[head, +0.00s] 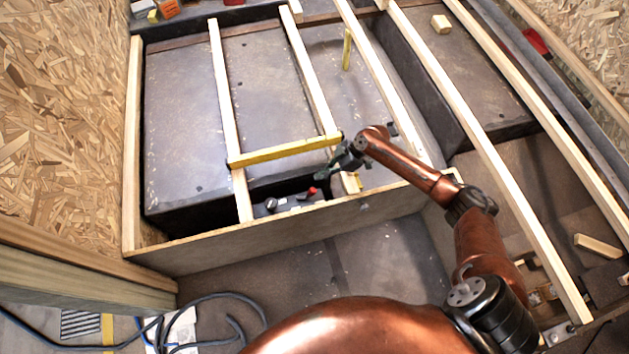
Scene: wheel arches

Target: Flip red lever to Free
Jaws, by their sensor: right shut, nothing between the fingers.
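A small red lever (312,191) stands on a dark control box (290,202) behind the low wooden front board. A light round knob (271,204) sits on the same box, to the left of the lever. Any label such as Free is too small to read. My right gripper (326,173) reaches in from the right, with its shut, empty fingers just above and right of the red lever. I cannot tell whether the fingertips touch it. My left gripper is not in view.
A yellow-edged wooden crosspiece (285,150) lies just above the gripper. Long wooden slats (223,90) span the grey wheel arch panels. The wooden front board (290,222) runs in front of the box. Blue cable (215,300) lies on the floor at lower left.

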